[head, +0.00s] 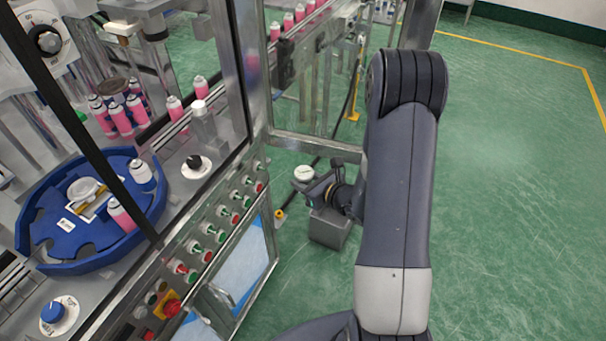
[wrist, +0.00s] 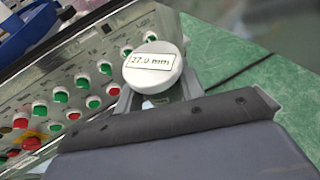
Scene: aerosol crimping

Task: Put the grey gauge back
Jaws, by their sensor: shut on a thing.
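A gauge with a round white face (head: 304,173) is held at the end of my arm, in front of the machine's button panel. In the wrist view the gauge (wrist: 153,67) reads "27.0 mm", and grey parts of its body show beneath the face. My gripper (head: 322,187) is shut on it and holds it in the air. The fingertips are partly hidden. A white, round-topped device with yellow parts (head: 86,188) sits in the middle of the blue star wheel (head: 40,225), with a small white label beside it.
Pink cans with white tops (head: 120,117) stand inside the machine; two sit at the blue wheel (head: 141,172). Metal frame posts (head: 250,60) and a sloped panel of red and green buttons (head: 208,228) border the left. The green floor (head: 515,190) at right is clear.

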